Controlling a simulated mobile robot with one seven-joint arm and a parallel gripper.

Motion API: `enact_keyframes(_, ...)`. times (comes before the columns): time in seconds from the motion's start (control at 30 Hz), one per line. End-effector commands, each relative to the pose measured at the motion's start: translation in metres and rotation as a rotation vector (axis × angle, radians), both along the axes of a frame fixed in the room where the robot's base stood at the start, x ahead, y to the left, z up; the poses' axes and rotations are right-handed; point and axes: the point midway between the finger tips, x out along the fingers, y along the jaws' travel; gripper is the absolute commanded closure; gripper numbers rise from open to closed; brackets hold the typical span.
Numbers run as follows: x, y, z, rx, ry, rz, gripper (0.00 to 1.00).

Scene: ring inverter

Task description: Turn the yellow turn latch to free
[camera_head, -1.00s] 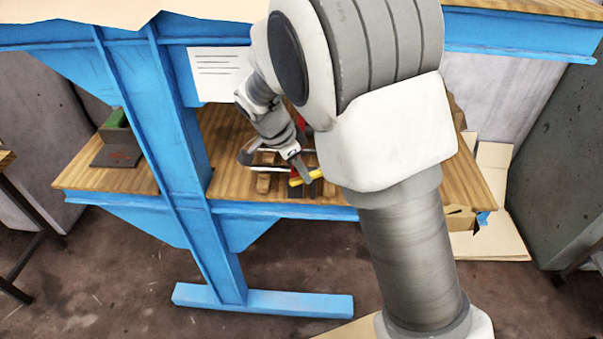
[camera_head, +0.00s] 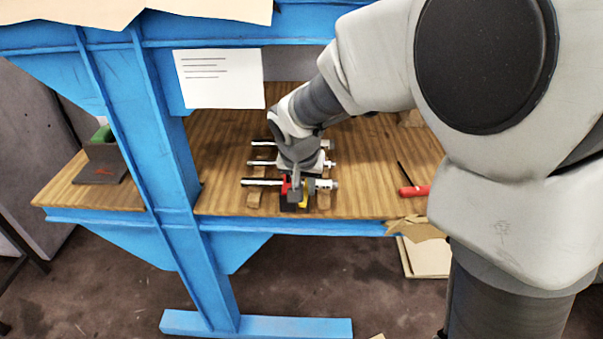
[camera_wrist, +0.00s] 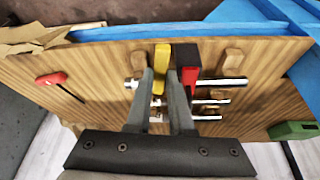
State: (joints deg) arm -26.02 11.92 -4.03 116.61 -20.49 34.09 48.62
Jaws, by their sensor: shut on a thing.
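The yellow turn latch (camera_head: 304,194) sits at the front of the wooden shelf, on a dark block (camera_head: 294,206) beside a red part (camera_head: 285,187). In the wrist view the yellow latch (camera_wrist: 162,58) points toward the shelf's front edge, roughly parallel to the red and black part (camera_wrist: 188,62). My gripper (camera_head: 296,190) reaches down over it. In the wrist view my gripper (camera_wrist: 164,78) has its fingers on both sides of the latch and is shut on it. The fingers hide the latch's near end and pivot.
Metal rods (camera_head: 262,182) lie on wooden blocks around the latch. A red-handled tool (camera_head: 414,190) lies on the right. A blue upright post (camera_head: 160,130) and a hanging white sheet (camera_head: 218,78) stand to the left. A green item (camera_head: 103,135) sits farther left.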

Motion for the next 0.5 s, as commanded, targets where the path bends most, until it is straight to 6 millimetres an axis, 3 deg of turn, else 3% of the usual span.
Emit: enact_keyframes(0.5, 0.0000, -0.0053, 0.0012, 0.001, -0.001, 0.170, 1.00)
